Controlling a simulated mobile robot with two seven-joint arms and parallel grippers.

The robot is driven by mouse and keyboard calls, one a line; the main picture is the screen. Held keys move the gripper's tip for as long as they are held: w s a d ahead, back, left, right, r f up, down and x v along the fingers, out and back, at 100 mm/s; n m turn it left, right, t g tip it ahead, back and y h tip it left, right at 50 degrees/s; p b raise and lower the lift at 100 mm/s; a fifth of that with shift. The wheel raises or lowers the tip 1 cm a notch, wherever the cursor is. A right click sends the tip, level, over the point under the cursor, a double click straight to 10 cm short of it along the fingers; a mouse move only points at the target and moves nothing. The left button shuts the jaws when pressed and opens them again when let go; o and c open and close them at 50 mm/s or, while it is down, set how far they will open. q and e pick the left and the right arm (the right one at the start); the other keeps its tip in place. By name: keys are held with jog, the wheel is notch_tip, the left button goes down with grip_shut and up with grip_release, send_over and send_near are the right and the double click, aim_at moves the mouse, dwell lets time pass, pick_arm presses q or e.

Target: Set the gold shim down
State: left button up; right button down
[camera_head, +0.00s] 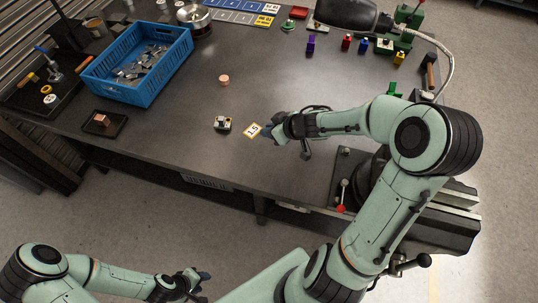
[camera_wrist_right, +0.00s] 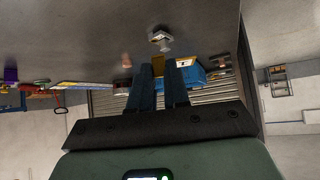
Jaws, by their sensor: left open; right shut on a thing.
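The gold shim (camera_head: 254,131) is a small flat plate with a gold border and a white face marked 1.5. My right gripper (camera_head: 268,131) is shut on it, near the front edge of the dark table (camera_head: 200,110). In the right wrist view the shim (camera_wrist_right: 158,66) shows as a narrow gold strip between the two dark fingertips (camera_wrist_right: 165,68). How far it is above the tabletop I cannot tell. My left gripper (camera_head: 203,285) is open and empty, low in the head view, away from the table.
A small grey-white device (camera_head: 222,124) stands just left of the shim, and a copper piece (camera_head: 224,80) lies behind. A blue crate (camera_head: 114,90) of metal parts and a dark tray (camera_head: 90,125) are further left. A vise (camera_head: 343,180) is on the right.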

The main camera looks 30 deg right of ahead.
notch_tip(320, 180, down, 11)
jog(key=shift+r+b, duration=0.1)
jog(key=shift+b, duration=0.25)
notch_tip(320, 180, down, 5)
jog(key=b, duration=0.2)
jog(key=shift+s+r+b, duration=0.15)
jog(key=shift+b, duration=0.2)
jog(key=shift+s+r, duration=0.15)
jog(key=shift+r, duration=0.1)
jog(key=shift+w+f, duration=0.1)
jog(key=shift+w, duration=0.15)
jog(key=shift+w+f, duration=0.1)
jog(key=shift+f, duration=0.1)
jog(key=c, duration=1.1)
grip_release()
jog(key=shift+r, duration=0.1)
pick_arm(q)
jog(key=s+f, duration=0.4)
jog(key=s, duration=0.1)
jog(key=shift+f+g, duration=0.25)
jog(key=shift+g, duration=0.05)
pick_arm(e)
jog(key=shift+s, duration=0.2)
